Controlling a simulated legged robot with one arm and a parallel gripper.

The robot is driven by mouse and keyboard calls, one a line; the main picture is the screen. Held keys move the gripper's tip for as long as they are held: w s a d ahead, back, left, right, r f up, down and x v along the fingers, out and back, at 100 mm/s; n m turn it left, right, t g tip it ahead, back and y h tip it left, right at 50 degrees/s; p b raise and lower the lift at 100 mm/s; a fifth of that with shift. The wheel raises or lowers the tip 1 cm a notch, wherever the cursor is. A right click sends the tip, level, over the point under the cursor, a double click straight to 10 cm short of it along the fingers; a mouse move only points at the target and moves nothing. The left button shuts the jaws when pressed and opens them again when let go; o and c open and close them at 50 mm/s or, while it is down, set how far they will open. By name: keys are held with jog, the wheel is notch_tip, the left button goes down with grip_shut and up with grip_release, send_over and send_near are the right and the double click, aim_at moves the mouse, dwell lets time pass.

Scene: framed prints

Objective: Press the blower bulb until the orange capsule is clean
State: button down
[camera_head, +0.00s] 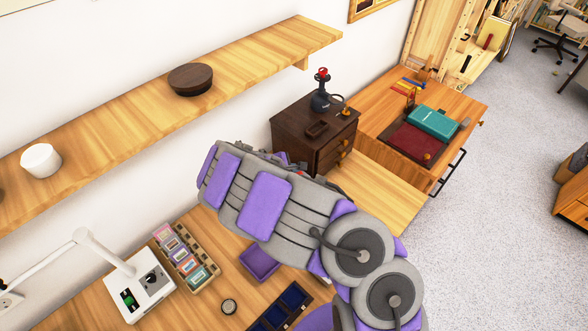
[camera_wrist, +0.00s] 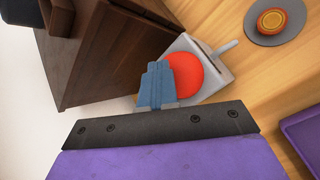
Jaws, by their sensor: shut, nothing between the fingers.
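In the wrist view, the red-orange blower bulb (camera_wrist: 187,76) sits on a pale grey base with a short nozzle (camera_wrist: 225,47) pointing to the upper right. My gripper (camera_wrist: 157,72) is shut and empty, its blue fingers overlapping the bulb's left side in the picture. I cannot tell whether they touch it. The orange capsule (camera_wrist: 272,20) lies on a grey round plate (camera_wrist: 282,36) beyond the nozzle. It has a yellowish middle; whether dust is on it is too small to tell. In the head view, my arm hides the capsule, and I cannot make out my fingers.
A dark wooden drawer cabinet (camera_head: 296,132) with a joystick (camera_head: 321,97) stands close beside the blower. A purple tray (camera_head: 259,264), a rack of cards (camera_head: 187,260) and a white lamp base (camera_head: 143,296) are on the desk. A wall shelf (camera_head: 130,122) runs above.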

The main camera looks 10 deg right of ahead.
jog(key=shift+s+r+p, duration=0.1)
jog(key=shift+r+p, duration=1)
jog(key=shift+r, duration=0.15)
notch_tip(320, 180, up, 5)
jog(key=p, duration=0.3)
jog(key=shift+p, duration=0.4)
dwell(0.5)
